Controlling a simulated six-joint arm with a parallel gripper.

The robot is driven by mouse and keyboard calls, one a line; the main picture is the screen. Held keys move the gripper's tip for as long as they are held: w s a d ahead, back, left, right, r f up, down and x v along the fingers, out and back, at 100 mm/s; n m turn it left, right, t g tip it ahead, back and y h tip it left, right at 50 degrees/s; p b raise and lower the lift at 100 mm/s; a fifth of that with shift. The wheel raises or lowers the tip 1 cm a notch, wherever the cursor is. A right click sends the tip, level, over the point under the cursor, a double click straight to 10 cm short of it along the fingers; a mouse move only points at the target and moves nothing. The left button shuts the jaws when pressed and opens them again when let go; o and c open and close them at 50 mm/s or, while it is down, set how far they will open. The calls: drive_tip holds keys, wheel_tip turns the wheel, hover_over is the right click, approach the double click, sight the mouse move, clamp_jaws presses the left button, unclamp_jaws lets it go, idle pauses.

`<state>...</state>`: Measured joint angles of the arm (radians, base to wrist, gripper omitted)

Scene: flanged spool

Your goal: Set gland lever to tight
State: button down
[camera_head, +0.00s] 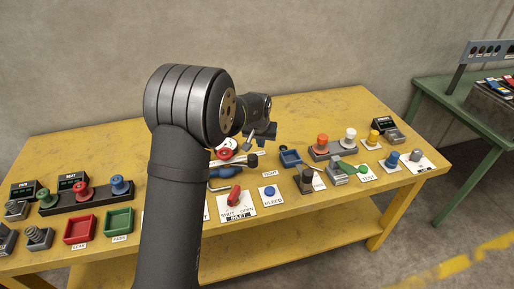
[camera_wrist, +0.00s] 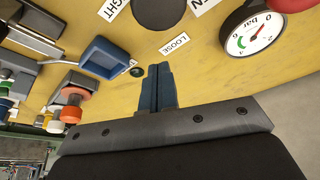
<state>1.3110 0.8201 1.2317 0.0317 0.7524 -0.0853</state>
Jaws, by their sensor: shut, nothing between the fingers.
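In the wrist view, a round black knob (camera_wrist: 158,12), seemingly the gland lever's end, is cut off by the top edge. It lies between the LOOSE label (camera_wrist: 174,44) and a partly cut label ending in "IGHT" (camera_wrist: 112,8). In the head view, a black ball (camera_head: 252,160) on a rod shows below my gripper (camera_head: 258,143), beside a small label (camera_head: 270,174). My gripper (camera_wrist: 158,72) is shut and empty, with its fingertips apart from the knob, near the LOOSE label. The lever's pivot is hidden in the wrist view.
A blue square tray (camera_wrist: 103,57) is at the left. An orange knob (camera_wrist: 71,113) and other controls stand further left. The red INLET lever (camera_head: 234,196) is nearer the front.

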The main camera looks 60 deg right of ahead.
drive_tip(key=w+v, duration=0.1)
drive_tip(key=v, duration=0.9)
drive_tip(key=shift+a, duration=0.15)
drive_tip(key=shift+s+f, duration=0.1)
drive_tip(key=shift+s, duration=0.05)
wheel_tip(320, 180, down, 9)
drive_tip(key=shift+a+f, duration=0.2)
drive_tip(key=shift+a, duration=0.15)
idle(0.4)
